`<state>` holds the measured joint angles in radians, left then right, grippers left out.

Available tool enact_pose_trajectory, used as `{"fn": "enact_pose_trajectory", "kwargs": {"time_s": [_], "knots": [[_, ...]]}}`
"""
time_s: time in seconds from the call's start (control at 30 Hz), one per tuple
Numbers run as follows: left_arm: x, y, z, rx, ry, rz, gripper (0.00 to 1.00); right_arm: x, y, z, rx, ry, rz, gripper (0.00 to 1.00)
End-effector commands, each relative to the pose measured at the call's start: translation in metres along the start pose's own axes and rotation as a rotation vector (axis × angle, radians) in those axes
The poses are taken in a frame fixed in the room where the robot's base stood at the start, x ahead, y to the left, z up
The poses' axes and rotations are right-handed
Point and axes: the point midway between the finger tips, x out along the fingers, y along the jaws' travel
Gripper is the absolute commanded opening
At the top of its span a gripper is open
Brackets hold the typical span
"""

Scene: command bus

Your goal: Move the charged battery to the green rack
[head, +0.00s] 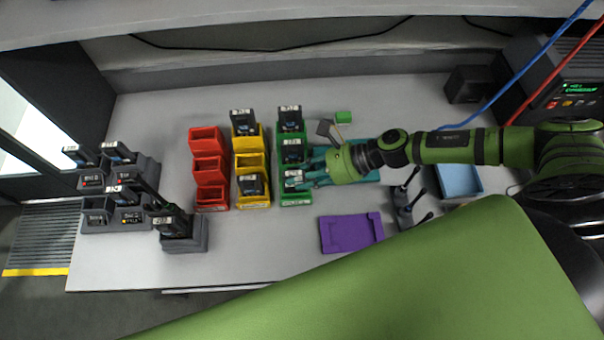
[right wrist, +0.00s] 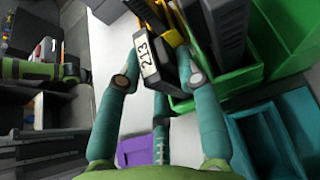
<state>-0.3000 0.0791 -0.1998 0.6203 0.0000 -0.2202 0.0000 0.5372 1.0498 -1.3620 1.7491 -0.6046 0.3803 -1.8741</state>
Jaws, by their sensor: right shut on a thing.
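The green rack (head: 296,200) stands on the bench, right of the yellow rack, with stacked compartments. Dark batteries with white labels stand in its back compartment (head: 290,117) and middle compartment (head: 292,148). My right gripper (head: 297,182), with teal fingers, is shut on a dark battery (head: 294,175) at the front compartment. In the right wrist view the held battery (right wrist: 151,62) carries a label reading 213 and sits between the fingers, beside the green bin wall (right wrist: 234,82). The fingers hide its lower part, so I cannot tell whether it rests in the compartment. My left gripper is out of view.
Red racks (head: 210,170) look empty. The yellow rack (head: 251,202) holds batteries at back and front. Chargers with batteries (head: 120,215) stand at the left, near a tool on a charger (head: 176,228). A purple tray (head: 350,233) and blue bin (head: 459,179) lie right.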

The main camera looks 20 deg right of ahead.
Motion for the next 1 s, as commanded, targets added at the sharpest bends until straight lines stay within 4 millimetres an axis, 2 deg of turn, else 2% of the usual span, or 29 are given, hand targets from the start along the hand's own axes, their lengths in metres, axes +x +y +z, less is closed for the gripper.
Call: {"fn": "enact_pose_trajectory", "kwargs": {"time_s": [0.57, 0.6, 0.63, 0.67, 1.0], "knots": [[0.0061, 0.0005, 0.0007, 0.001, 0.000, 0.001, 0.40, 0.0037, 0.0012, -0.0037, 0.000, -0.004, 0.003, 0.00], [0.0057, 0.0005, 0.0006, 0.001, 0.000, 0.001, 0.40, 0.0035, 0.0011, -0.0034, 0.000, -0.004, 0.003, 0.43], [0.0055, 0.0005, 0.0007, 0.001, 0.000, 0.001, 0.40, 0.0034, 0.0011, -0.0032, 0.000, -0.003, 0.003, 0.55], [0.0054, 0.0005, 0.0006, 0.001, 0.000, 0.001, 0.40, 0.0033, 0.0010, -0.0032, 0.000, -0.003, 0.003, 0.63], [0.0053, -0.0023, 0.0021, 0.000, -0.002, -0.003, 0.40, 0.0007, -0.0017, -0.0040, -0.001, 0.000, -0.004, 0.63]]}}
